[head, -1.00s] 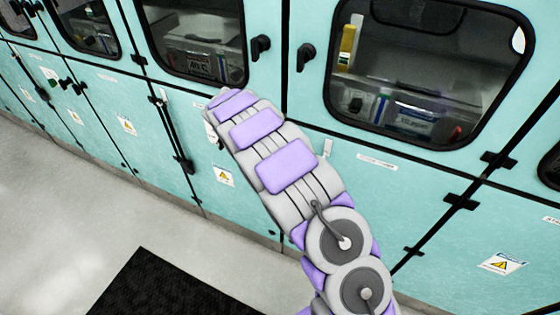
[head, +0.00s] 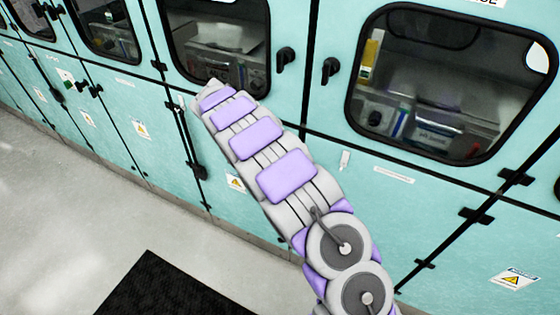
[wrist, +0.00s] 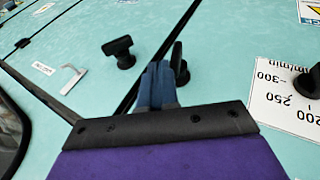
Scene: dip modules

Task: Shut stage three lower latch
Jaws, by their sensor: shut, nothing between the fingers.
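In the wrist view my gripper (wrist: 158,78) is shut and empty, its blue-grey fingers pointing at the teal cabinet front. A black T-shaped latch handle (wrist: 118,50) stands on the panel left of the fingers, across a dark door seam. A second black handle (wrist: 180,65) is just right of the fingertips and partly hidden by them; I cannot tell whether they touch. No readable label shows which handle is stage three's lower latch. In the head view my arm covers the lower panel, and my gripper is hidden.
A small metal lever (wrist: 74,78) and a black knob (wrist: 308,82) beside a numbered scale plate (wrist: 285,98) project from the panels. Upper windowed doors carry black handles (head: 287,60) and (head: 330,70). A black mat (head: 165,290) lies on the open grey floor.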

